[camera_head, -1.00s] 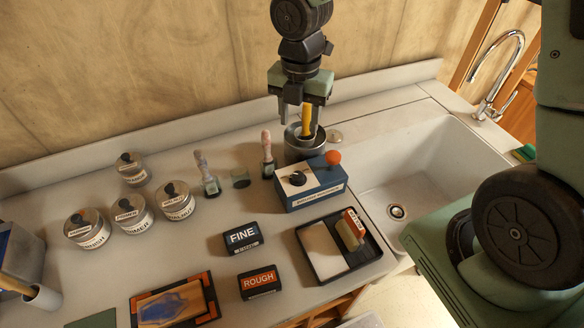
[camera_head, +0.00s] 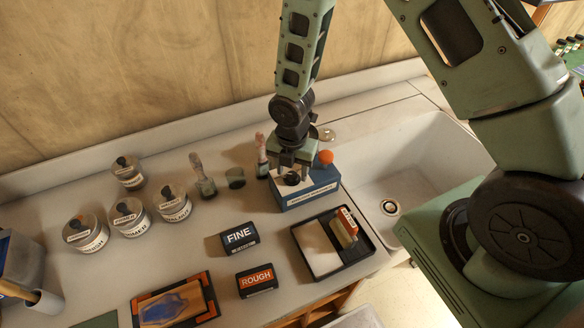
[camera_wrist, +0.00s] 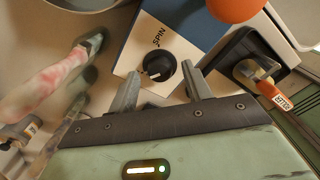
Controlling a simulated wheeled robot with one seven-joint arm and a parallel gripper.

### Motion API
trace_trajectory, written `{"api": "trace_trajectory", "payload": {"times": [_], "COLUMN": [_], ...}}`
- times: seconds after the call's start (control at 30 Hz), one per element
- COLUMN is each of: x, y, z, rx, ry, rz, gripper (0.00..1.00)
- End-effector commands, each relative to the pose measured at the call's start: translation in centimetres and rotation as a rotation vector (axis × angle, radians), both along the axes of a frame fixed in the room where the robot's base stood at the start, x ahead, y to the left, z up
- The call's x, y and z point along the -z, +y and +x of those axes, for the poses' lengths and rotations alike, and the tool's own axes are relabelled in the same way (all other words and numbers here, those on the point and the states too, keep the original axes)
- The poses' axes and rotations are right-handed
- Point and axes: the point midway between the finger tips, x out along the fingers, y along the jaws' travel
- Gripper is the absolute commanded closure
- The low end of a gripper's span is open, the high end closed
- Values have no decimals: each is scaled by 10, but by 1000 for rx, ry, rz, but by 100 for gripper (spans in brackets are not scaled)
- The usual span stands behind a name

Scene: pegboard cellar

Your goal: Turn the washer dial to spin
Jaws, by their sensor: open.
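The washer is a small blue box (camera_head: 313,194) with a white top, on the counter left of the sink. Its black dial (camera_wrist: 159,67) shows in the wrist view on the white panel, with the word SPIN printed above it and a pale pointer mark on the knob's lower part. An orange ball (camera_head: 325,157) sits at the box's back right corner. My gripper (camera_wrist: 163,88) is open, its two fingers on either side of the dial's lower edge. I cannot tell whether they touch it. In the head view my gripper (camera_head: 292,172) is over the box and partly hides the dial.
FINE (camera_head: 239,237) and ROUGH (camera_head: 257,281) blocks lie to the left. The sink (camera_head: 430,150) is at right.

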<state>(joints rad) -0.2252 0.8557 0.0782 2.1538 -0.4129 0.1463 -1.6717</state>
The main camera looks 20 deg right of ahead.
Motion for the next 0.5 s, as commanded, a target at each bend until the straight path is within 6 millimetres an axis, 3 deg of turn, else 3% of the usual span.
{"api": "trace_trajectory", "payload": {"times": [0.4, 0.5], "x": [7, 7], "y": [0, 0], "z": [0, 0], "rx": [0, 0], "ry": [-1, -1], "rz": [-1, -1], "gripper": [51, 78]}}
